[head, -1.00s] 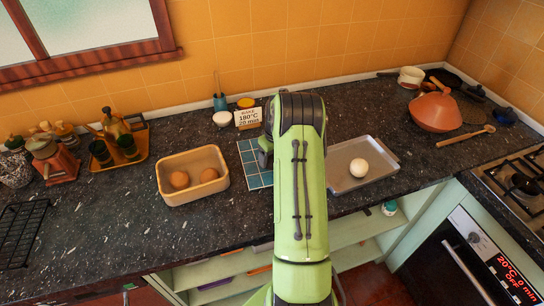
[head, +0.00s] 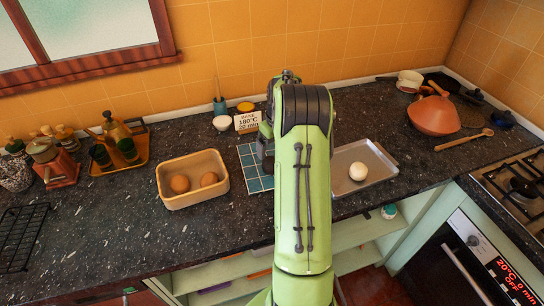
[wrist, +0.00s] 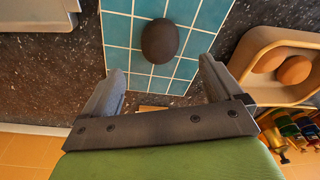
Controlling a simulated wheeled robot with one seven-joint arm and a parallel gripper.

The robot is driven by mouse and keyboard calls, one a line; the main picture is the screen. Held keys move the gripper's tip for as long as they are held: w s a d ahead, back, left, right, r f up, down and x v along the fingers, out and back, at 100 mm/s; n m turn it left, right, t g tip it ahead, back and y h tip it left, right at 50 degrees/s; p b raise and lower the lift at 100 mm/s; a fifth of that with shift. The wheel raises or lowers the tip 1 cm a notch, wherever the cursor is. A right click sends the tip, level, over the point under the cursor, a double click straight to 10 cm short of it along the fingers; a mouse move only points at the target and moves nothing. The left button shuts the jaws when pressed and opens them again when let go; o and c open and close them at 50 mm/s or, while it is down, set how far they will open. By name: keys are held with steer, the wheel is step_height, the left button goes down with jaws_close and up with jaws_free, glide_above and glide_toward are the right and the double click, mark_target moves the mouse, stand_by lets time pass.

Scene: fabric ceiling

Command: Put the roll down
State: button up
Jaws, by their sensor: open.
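A dark brown, nearly black oval roll (wrist: 160,41) lies on the blue tiled board (wrist: 116,28). In the head view the board (head: 250,163) shows left of my arm, which hides the roll. My gripper (wrist: 161,66) is open and empty, its two fingers spread apart. In the wrist view the roll lies just beyond the fingertips, about midway between them, touching neither. Two brown rolls (head: 180,184) (head: 209,179) lie in the beige bin (head: 193,197), and a pale roll (head: 358,171) sits on the metal tray (head: 378,153).
A sign (head: 247,121), a white bowl (head: 222,123) and a yellow-topped jar (head: 245,107) stand behind the board. A clay pot (head: 432,115) and wooden spoon (head: 465,140) are at right. Counter between tray and spoon is clear.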

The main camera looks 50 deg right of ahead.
steer(key=s+a+r+n+t, duration=0.1)
steer(key=s+a+r, duration=0.1)
steer(key=a+r, duration=0.8)
steer(key=s+a+r+t, duration=0.1)
steer(key=s+a+r, duration=0.2)
steer(key=a+r, duration=0.7)
steer(key=s+a+f+t, duration=0.1)
steer(key=s+a+f, duration=0.2)
steer(key=s+a, duration=1.1)
steer(key=shift+s+a+f+n+t, duration=0.15)
steer(key=shift+s+n+t, duration=0.25)
steer(key=shift+s, duration=0.55)
